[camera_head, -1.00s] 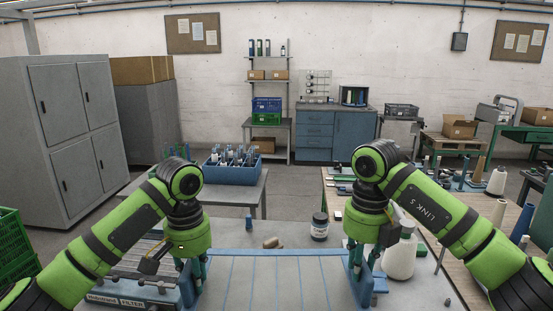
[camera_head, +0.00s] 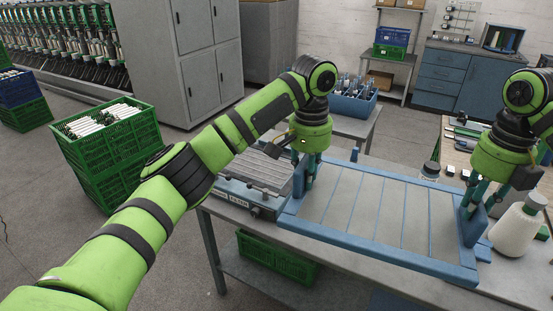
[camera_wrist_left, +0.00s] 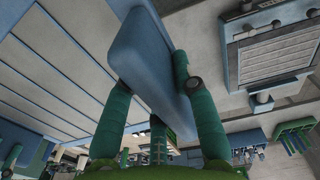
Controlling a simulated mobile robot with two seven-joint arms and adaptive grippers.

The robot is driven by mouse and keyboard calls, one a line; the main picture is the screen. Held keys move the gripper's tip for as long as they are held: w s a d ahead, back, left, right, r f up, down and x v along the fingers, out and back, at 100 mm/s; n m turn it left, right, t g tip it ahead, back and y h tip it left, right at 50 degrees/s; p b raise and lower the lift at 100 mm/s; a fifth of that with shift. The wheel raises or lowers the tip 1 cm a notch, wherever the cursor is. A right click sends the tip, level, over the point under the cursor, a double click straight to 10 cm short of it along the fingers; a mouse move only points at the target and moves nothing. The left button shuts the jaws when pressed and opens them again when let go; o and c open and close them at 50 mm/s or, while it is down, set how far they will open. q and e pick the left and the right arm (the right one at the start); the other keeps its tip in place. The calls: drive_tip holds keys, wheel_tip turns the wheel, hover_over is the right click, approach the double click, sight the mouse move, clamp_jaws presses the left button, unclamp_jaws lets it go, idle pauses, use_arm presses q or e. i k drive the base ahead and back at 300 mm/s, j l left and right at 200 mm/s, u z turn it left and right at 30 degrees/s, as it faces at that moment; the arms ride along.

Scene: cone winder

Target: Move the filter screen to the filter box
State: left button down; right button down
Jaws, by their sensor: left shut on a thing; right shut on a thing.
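The filter screen (camera_head: 384,252) is a wide flat panel with a blue frame and grey strips. My left gripper (camera_head: 303,182) is shut on its left frame bar, and my right gripper (camera_head: 474,206) is shut on its right end. In the left wrist view the blue bar of the screen (camera_wrist_left: 145,60) sits between the green fingers. The filter box (camera_head: 262,172) is a low grey slatted unit with a FILTER label, just left of the screen. It also shows in the left wrist view (camera_wrist_left: 272,52), apart from the bar. The height of the screen above the table is hard to tell.
A blue bin (camera_head: 353,106) of parts stands behind. Green crates (camera_head: 110,150) stand on the floor at left, and another (camera_head: 277,260) is under the table.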

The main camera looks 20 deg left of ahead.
sight(261, 166)
drive_tip(key=i+j, duration=0.15)
drive_tip(key=j, duration=0.2)
drive_tip(key=i+j, duration=0.15)
drive_tip(key=j, duration=0.2)
drive_tip(key=i+j, duration=0.15)
drive_tip(key=j, duration=0.25)
drive_tip(key=i+j+z, duration=0.1)
drive_tip(key=j, duration=0.25)
drive_tip(key=i+j, duration=0.35)
drive_tip(key=j, duration=0.4)
drive_tip(key=i+j, duration=0.15)
drive_tip(key=j, duration=0.2)
drive_tip(key=i+z, duration=0.05)
